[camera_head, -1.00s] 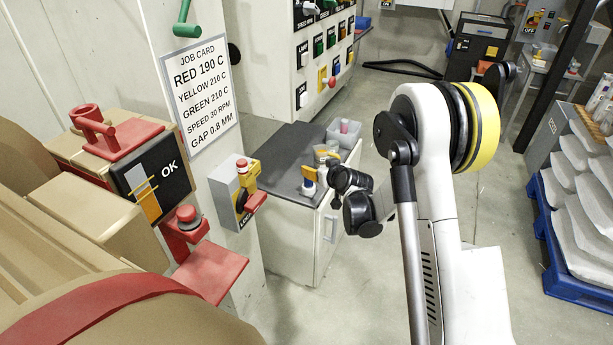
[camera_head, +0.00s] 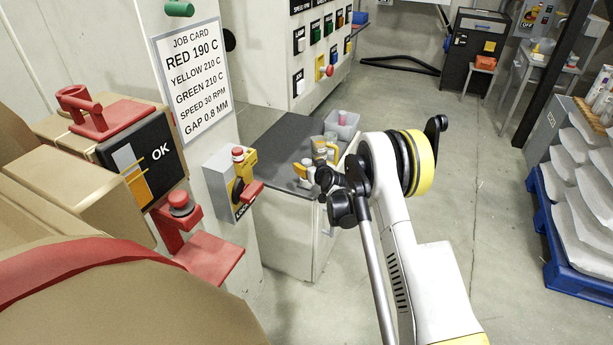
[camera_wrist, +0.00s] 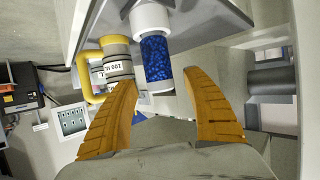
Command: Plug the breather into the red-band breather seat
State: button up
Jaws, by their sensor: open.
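The breather (camera_wrist: 157,58), a clear cylinder of blue beads with a white cap, shows in the wrist view. Its bead end lies between the tips of my open gripper (camera_wrist: 158,85), with gaps visible on both sides. In the head view my gripper (camera_head: 326,180) is small and dark at the edge of the grey-topped cabinet, and I cannot make out the breather clearly there. A red band (camera_head: 70,252) crosses the tan barrel at lower left. A red fitting with an upright cup (camera_head: 75,97) stands behind it; I cannot tell whether this is the seat.
A grey metal piece with a yellow handle (camera_wrist: 117,62) stands close beside the left finger. The cabinet top (camera_head: 275,150) holds small items and a clear bin (camera_head: 342,122). A lock box (camera_head: 232,185) and red shelf (camera_head: 215,262) project at left.

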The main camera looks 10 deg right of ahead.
jog(key=shift+x, duration=0.8)
grip_shut()
jog(key=shift+r, duration=0.1)
